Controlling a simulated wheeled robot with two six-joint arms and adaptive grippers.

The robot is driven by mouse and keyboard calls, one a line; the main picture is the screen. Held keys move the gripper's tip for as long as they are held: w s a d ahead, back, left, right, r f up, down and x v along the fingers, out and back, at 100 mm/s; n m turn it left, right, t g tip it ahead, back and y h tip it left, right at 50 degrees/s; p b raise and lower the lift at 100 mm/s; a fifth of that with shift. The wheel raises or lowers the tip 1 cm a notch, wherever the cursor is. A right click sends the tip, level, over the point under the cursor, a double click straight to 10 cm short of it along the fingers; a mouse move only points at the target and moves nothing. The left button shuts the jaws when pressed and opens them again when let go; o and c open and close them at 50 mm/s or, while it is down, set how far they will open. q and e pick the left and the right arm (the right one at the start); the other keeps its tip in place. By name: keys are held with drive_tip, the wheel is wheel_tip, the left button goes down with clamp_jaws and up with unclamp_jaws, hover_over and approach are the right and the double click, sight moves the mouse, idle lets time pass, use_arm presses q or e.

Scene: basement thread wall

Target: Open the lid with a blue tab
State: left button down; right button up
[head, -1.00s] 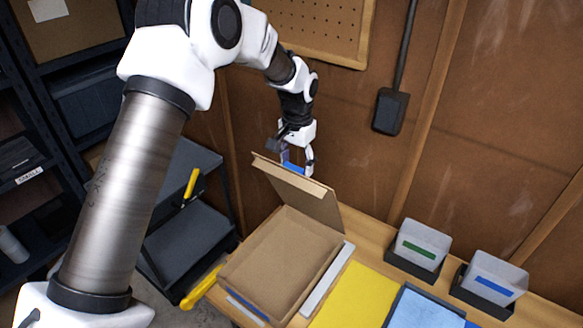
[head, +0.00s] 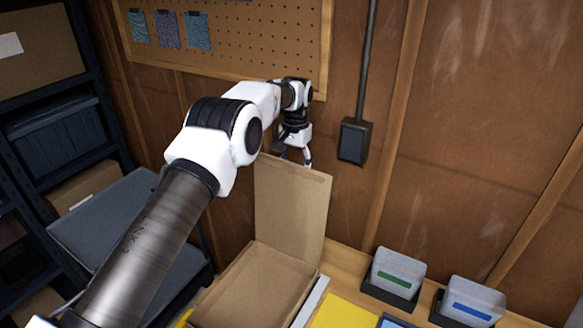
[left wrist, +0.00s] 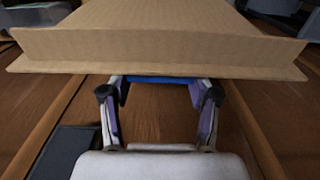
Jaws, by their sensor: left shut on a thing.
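The cardboard box (head: 262,288) stands on the workbench with its lid (head: 291,212) raised nearly upright at the back. My left gripper (head: 296,158) is behind the lid's top edge, its fingers partly hidden by the lid. In the left wrist view the lid's edge (left wrist: 160,50) spans the picture, and the blue tab (left wrist: 160,79) shows as a strip between the fingertips of my left gripper (left wrist: 160,88). The gripper is shut on the blue tab. My right gripper is not in view.
Two dark holders with cards, one with a green stripe (head: 393,278) and one with a blue stripe (head: 470,311), stand to the right. A yellow sheet (head: 343,314) lies beside the box. A pegboard (head: 270,45) hangs on the wall behind. Shelving (head: 60,130) stands at left.

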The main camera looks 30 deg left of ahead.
use_arm(q)
drive_tip(key=shift+w, duration=0.4)
drive_tip(key=shift+c, duration=1.2)
unclamp_jaws()
